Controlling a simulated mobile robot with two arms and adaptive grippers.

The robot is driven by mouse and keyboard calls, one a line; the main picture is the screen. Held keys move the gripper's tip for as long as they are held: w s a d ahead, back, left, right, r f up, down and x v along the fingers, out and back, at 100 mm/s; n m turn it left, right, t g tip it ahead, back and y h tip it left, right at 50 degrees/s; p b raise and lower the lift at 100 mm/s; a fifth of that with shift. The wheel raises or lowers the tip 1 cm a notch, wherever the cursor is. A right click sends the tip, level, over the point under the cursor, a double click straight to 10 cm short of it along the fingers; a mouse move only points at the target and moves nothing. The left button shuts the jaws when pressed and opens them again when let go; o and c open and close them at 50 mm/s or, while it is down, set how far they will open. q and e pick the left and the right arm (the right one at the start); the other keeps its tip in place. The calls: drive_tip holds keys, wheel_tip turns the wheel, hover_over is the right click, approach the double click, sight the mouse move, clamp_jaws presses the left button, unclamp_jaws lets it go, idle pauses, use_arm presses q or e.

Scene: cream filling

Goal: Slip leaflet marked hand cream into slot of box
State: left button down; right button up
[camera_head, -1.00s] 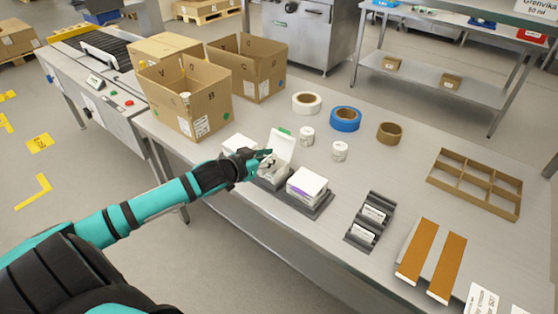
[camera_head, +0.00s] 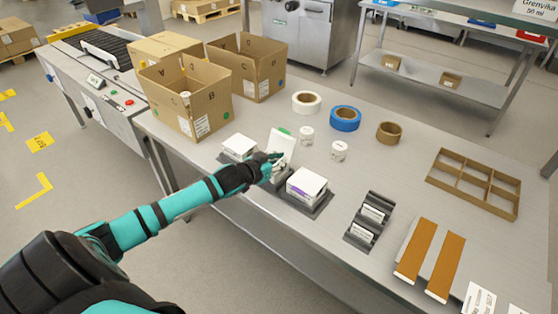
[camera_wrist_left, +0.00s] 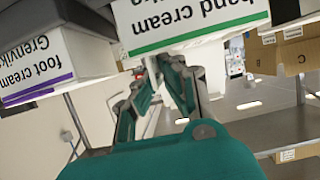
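My left gripper (camera_head: 274,165) is at the hand cream box, in front of its raised white lid (camera_head: 282,146), and covers part of the box. In the left wrist view the hand cream box (camera_wrist_left: 195,22) shows a green stripe and upside-down lettering at the top. The left fingers (camera_wrist_left: 164,68) point at it with a narrow gap between them, and no leaflet shows in the gap. Two white leaflets (camera_head: 373,213) (camera_head: 363,233) stand in a dark rack (camera_head: 379,198) to the right, their print too small to read. My right gripper is out of view.
The foot cream box (camera_head: 307,184) stands close to the right of the hand cream box, and another white box (camera_head: 239,146) to the left. Two jars (camera_head: 306,136) (camera_head: 339,151) and tape rolls (camera_head: 345,118) stand behind. Cartons (camera_head: 185,95) are at the back left.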

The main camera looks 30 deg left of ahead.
use_arm(q)
drive_tip(key=shift+f, duration=0.6)
drive_tip(key=c, duration=1.8)
unclamp_jaws()
drive_tip(key=shift+s+f, duration=0.1)
drive_tip(key=shift+o, duration=0.2)
drive_tip(key=shift+r, duration=0.45)
drive_tip(key=shift+s+r, duration=0.2)
drive_tip(key=shift+s, duration=0.05)
drive_tip(key=v, duration=1.1)
drive_tip(key=shift+r, duration=0.25)
drive_tip(key=shift+s, duration=0.15)
